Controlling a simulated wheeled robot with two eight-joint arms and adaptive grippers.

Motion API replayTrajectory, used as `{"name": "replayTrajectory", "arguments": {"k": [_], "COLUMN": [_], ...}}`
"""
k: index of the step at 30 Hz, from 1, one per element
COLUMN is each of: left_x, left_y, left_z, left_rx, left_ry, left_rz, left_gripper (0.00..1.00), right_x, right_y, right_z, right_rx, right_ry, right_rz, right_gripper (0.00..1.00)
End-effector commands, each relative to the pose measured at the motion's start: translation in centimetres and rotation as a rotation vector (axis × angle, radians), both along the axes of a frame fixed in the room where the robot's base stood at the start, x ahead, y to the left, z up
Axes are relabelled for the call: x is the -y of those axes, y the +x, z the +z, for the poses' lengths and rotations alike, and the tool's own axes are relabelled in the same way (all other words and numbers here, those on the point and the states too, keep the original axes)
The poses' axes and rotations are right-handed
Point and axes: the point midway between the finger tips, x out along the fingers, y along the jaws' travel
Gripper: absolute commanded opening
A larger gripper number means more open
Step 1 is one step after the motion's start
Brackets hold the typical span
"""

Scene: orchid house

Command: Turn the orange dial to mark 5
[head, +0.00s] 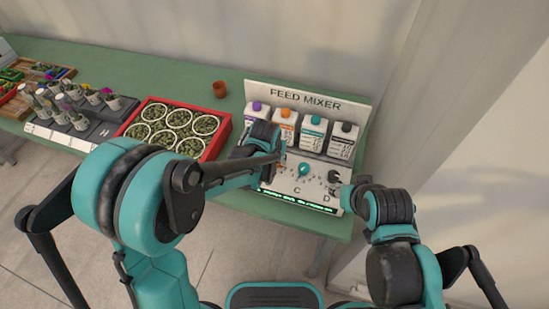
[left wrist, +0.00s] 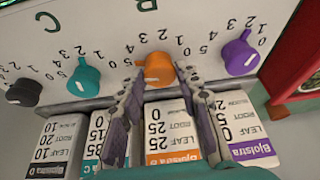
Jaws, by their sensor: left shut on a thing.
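The orange dial (left wrist: 158,70) is on the white panel of the feed mixer and shows upside down in the left wrist view. My left gripper (left wrist: 162,88) has one finger on each side of it and is shut on it. Small numbers ring the dial, but I cannot tell which mark it points to. In the head view my left gripper (head: 279,160) reaches the panel from the left and hides most of the dial. My right gripper (head: 340,187) is beside the black dial (head: 334,177) at the panel's right; its jaw state is unclear.
The teal dial (left wrist: 84,76) and purple dial (left wrist: 238,56) flank the orange one. Several cartons, including a black-capped one (head: 343,140), stand behind the dials. A red tray (head: 216,146) of potted plants is left of the mixer on the green table (head: 180,78).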

Motion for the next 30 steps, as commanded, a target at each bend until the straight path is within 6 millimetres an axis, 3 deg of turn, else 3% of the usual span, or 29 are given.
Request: {"name": "replayTrajectory", "arguments": {"k": [5, 6, 8, 20, 30], "left_x": [0.0, 0.0, 0.0, 0.0, -0.7], "left_y": [-0.1, -0.1, -0.1, -0.2, -2.6], "left_z": [-0.1, -0.1, -0.1, 0.5, 6.2], "left_rx": [-0.002, -0.002, -0.001, 0.000, -0.001], "left_ry": [0.000, 0.000, -0.001, -0.001, 0.000], "left_rz": [0.000, 0.000, 0.000, -0.001, -0.001], "left_gripper": [0.05, 0.39, 0.54, 0.54, 0.54], "right_x": [0.0, 0.0, 0.0, 0.0, 0.0], "right_y": [0.0, 0.0, 0.0, 0.0, 0.0], "right_z": [0.0, 0.0, 0.0, 0.0, 0.0], "right_rx": [0.000, 0.000, 0.000, 0.000, 0.000], "right_ry": [0.000, 0.000, 0.000, 0.000, 0.000], "right_rz": [0.000, 0.000, 0.000, 0.000, 0.000], "right_gripper": [0.40, 0.40, 0.40, 0.40, 0.40]}}
